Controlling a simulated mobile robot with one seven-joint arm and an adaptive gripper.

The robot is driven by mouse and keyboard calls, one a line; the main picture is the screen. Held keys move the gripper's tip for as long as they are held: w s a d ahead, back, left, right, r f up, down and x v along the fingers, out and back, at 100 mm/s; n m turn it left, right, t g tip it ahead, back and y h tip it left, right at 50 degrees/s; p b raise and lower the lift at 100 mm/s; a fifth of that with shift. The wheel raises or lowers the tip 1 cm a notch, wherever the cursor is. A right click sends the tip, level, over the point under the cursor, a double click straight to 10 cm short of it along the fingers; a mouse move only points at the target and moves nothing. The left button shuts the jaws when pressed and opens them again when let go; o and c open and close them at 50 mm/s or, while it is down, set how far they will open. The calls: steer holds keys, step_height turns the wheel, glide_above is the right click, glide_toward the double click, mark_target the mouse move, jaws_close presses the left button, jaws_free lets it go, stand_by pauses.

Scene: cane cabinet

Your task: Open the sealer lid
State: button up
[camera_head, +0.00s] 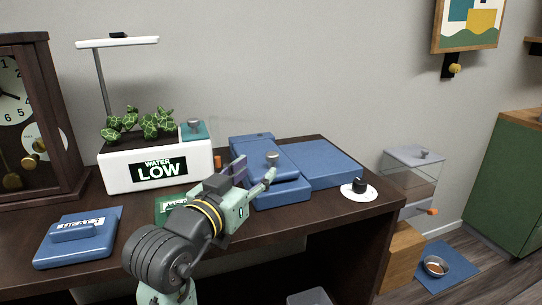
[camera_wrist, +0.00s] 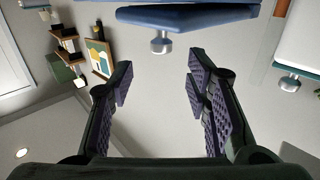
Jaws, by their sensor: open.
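The blue sealer (camera_head: 327,166) stands at the back of the dark table, right of the planter. Its raised lid part (camera_head: 258,150) carries a metal knob (camera_head: 272,158). In the wrist view the blue lid edge (camera_wrist: 185,16) is at the top, with its knob (camera_wrist: 161,43) hanging below in that picture, roughly centred between my fingers. My gripper (camera_head: 254,174) is in front of the lid knob in the head view; it is open and empty, fingers spread in the wrist view (camera_wrist: 160,72). The knob appears just beyond the fingertips; contact is not visible. My gripper hides part of the sealer's left front.
A white planter (camera_head: 120,178) marked WATER LOW, with a knobbed teal lid (camera_head: 194,131), stands left of my gripper. A blue box (camera_head: 75,249) lies front left, a clock (camera_head: 60,110) behind it. A black-knobbed white dial (camera_head: 358,188) sits near the right table edge.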

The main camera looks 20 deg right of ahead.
mark_target(269, 158)
steer(key=x, duration=0.9)
steer(key=shift+w+p, duration=0.1)
steer(key=shift+p, duration=0.3)
jaws_close()
